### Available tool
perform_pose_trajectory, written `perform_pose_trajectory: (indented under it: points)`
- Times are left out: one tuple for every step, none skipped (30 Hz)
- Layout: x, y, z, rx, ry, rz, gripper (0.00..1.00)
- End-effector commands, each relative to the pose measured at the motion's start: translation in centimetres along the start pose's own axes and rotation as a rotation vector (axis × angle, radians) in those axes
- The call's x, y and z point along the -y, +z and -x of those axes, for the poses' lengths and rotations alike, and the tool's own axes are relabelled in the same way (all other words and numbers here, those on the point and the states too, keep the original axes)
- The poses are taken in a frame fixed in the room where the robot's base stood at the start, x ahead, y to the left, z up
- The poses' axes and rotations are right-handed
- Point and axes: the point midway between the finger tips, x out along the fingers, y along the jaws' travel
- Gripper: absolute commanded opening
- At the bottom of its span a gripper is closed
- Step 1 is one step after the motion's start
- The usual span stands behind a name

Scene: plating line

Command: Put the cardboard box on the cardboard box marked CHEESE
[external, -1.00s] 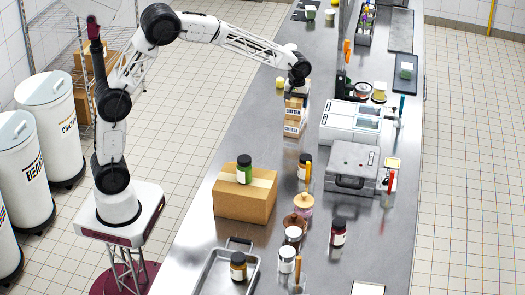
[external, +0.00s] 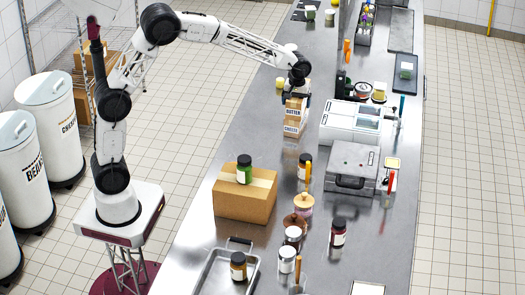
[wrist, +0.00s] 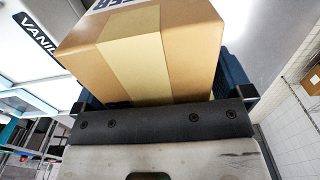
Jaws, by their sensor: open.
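A cardboard box marked BUTTER (external: 294,110) rests on top of the cardboard box marked CHEESE (external: 292,128) on the steel counter. The two look roughly aligned, one above the other. My gripper (external: 296,94) is open at the top of the BUTTER box. In the wrist view the upper box (wrist: 190,60), with a pale tape strip, fills the space between my dark blue fingers. Whether a finger still touches it is unclear. The CHEESE box cannot be made out in the wrist view.
A larger taped carton (external: 243,205) with a green jar (external: 244,170) stands nearer on the counter. A white appliance (external: 350,125) and a grey press (external: 350,165) stand to the right of the stack. A small yellow item (external: 280,83) is just behind left.

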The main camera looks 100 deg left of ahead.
Motion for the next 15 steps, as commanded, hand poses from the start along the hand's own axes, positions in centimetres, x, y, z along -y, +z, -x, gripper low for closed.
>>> perform_pose_trajectory:
  points:
    - [0.0, 0.0, 0.3, -0.001, 0.001, 0.0, 0.98]
    - [0.0, 0.0, 0.5, -0.001, 0.001, 0.0, 0.98]
    - [0.0, 0.0, 0.8, -0.001, 0.002, 0.0, 0.98]
    - [0.0, 0.0, 1.1, -0.001, 0.002, 0.0, 0.98]
    - [0.0, 0.0, 1.4, -0.001, 0.002, 0.0, 0.98]
    - [0.0, 0.0, 1.9, -0.001, 0.002, 0.0, 0.98]
    - [0.0, 0.0, 2.2, -0.001, 0.002, 0.0, 0.98]
    - [0.0, 0.0, 2.6, -0.002, 0.003, 0.0, 0.98]
    - [-0.1, 0.0, 3.2, -0.002, 0.003, 0.0, 0.98]
    - [-0.1, 0.0, 3.6, -0.002, 0.003, 0.0, 0.98]
    - [0.0, 0.0, 4.1, -0.002, 0.002, 0.0, 0.98]
    - [0.0, 0.0, 4.7, -0.002, 0.002, 0.0, 0.98]
    - [0.0, 0.0, 5.2, -0.002, 0.002, 0.0, 0.98]
    - [0.0, 0.0, 5.7, -0.002, 0.002, 0.0, 0.98]
    - [0.0, 0.0, 6.3, -0.001, 0.001, 0.0, 0.98]
